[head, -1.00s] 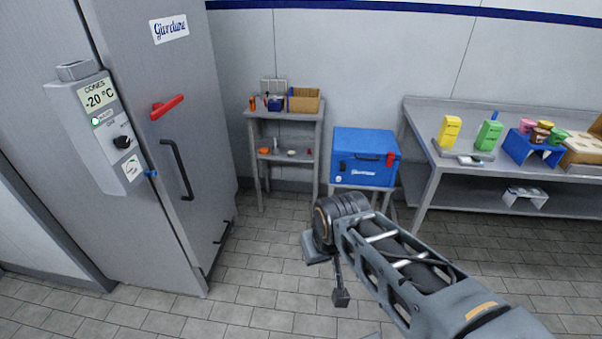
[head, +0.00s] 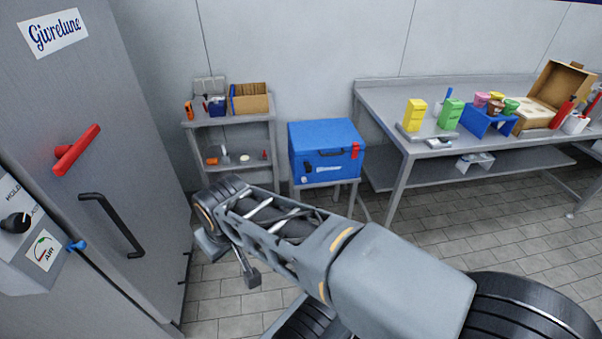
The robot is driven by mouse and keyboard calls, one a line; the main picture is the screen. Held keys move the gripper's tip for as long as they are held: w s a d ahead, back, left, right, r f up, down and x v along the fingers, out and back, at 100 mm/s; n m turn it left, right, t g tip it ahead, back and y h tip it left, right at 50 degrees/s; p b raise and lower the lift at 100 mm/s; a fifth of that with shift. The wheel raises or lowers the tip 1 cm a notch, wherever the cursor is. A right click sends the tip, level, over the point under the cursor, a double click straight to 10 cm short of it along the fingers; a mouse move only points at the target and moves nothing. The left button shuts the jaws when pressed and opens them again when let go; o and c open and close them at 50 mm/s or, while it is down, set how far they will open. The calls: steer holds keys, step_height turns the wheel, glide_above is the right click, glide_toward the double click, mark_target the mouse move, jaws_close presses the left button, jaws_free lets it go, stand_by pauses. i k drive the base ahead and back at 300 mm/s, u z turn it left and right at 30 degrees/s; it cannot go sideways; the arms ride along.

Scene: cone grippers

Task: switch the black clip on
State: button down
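The blue box (head: 326,148) stands on a small grey stand left of the long table. A small black clip (head: 308,167) is on the left of its front face, and a red clip (head: 355,151) is at the right. Whether the black clip is fastened is too small to tell. A black handle lies between them. My gripper (head: 250,276) hangs at the end of my arm, in front of and below the box, apart from it. Its fingers are too small and dark to show whether they are open.
A grey freezer door with a red lever (head: 76,149) and black handle (head: 112,224) fills the left. A shelf unit (head: 230,120) holds small things and a carton. The long table (head: 395,140) carries cartons and tubs at right. Tiled floor is free before it.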

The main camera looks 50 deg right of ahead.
mark_target(309, 167)
steer(key=z, duration=0.65)
steer(key=i, duration=0.85)
steer(key=z, duration=0.8)
